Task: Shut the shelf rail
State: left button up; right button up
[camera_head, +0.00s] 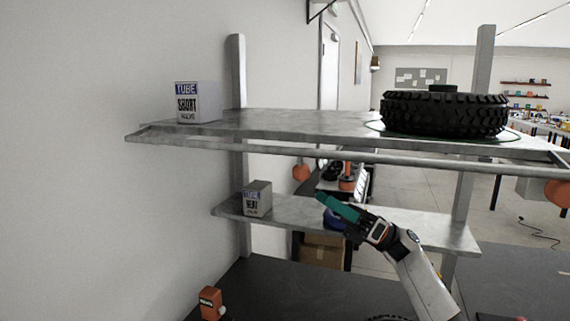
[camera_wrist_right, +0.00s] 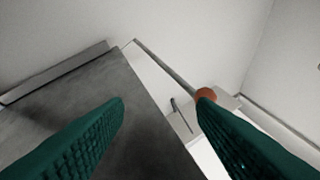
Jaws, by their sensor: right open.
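The shelf rail (camera_head: 330,152) is a long grey metal bar along the front of the upper shelf (camera_head: 290,122). A narrow gap shows between the bar and the shelf's front edge, and its left end juts past the shelf's corner. My right gripper (camera_head: 328,200) has green fingers and is below the rail, in front of the lower shelf, apart from the rail. In the right wrist view, its two fingers (camera_wrist_right: 160,106) are spread with nothing between them. A thin bar runs behind the right finger there; I cannot tell whether it is the rail. My left gripper is not in view.
A tyre (camera_head: 444,112) and a white "TUBE" box (camera_head: 197,103) stand on the upper shelf. Another box (camera_head: 257,199) is on the lower shelf (camera_head: 290,211). An orange item (camera_head: 210,302) sits on the dark surface below. Posts flank the shelves; a wall closes the left.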

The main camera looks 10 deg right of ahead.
aim_at(297, 169)
jog(key=s+d+r+n+g+h, duration=0.1)
jog(key=s+r+n+g+h, duration=0.1)
jog(key=s+r+n+g, duration=0.4)
jog(key=a+r+p, duration=0.1)
jog(key=a+p, duration=0.1)
jog(key=a, duration=0.1)
jog(key=w+a+r+n+g+p, duration=0.1)
jog(key=a, duration=0.2)
jog(key=a+r+n+p, duration=0.1)
jog(key=a+p, duration=0.1)
jog(key=a, duration=0.2)
jog(key=shift+w+r+g+p, duration=0.15)
jog(key=shift+w+g+p, duration=0.15)
jog(key=shift+w, duration=0.1)
jog(key=shift+a, duration=0.5)
grip_shut()
